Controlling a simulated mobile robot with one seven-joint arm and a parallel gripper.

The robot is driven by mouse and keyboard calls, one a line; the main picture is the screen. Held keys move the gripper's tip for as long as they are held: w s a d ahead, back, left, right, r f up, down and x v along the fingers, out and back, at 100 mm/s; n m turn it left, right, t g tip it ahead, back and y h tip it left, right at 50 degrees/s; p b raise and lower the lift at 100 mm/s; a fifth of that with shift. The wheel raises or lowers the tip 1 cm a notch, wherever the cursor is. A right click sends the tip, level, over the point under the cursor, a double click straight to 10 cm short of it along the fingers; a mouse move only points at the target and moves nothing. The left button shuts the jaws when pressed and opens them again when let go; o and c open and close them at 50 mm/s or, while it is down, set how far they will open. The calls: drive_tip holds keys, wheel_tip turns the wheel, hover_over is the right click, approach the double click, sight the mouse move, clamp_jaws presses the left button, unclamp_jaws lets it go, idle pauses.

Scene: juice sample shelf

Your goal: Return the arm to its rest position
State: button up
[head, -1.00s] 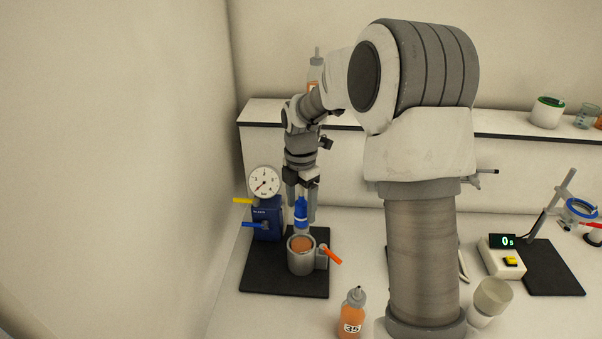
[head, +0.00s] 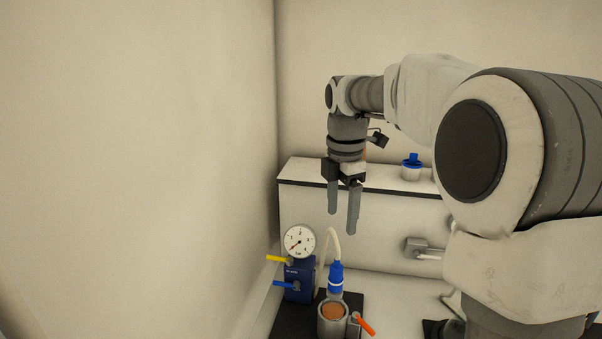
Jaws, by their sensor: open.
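My gripper (head: 343,212) hangs from the arm with its fingers pointing down and apart, with nothing between them. It is in the air, above the blue-capped probe (head: 336,280) and clear of it. The probe stands upright at a grey cup (head: 333,320) holding orange-brown liquid, with a pale hose rising from its top. The cup has an orange-red lever (head: 364,324) at its right side. My arm fills much of the right side of the head view and hides the bench behind it.
A dial gauge (head: 299,241) on a blue block (head: 299,281) with yellow and blue levers stands left of the cup. A back shelf (head: 310,172) holds a blue-lidded jar (head: 411,168). A wall closes off the left side. The air around my gripper looks free.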

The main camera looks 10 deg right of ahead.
drive_tip(key=s+r+m+t, duration=0.3)
drive_tip(key=s+m, duration=0.8)
drive_tip(key=s, duration=0.4)
drive_tip(key=s+f+m+t, duration=0.2)
drive_tip(key=s+f+m, duration=0.3)
drive_tip(key=s+m, duration=0.5)
drive_tip(key=shift+d+f+m+b, duration=0.15)
drive_tip(key=shift+f+m+b, duration=0.1)
drive_tip(key=shift+m+b, duration=0.05)
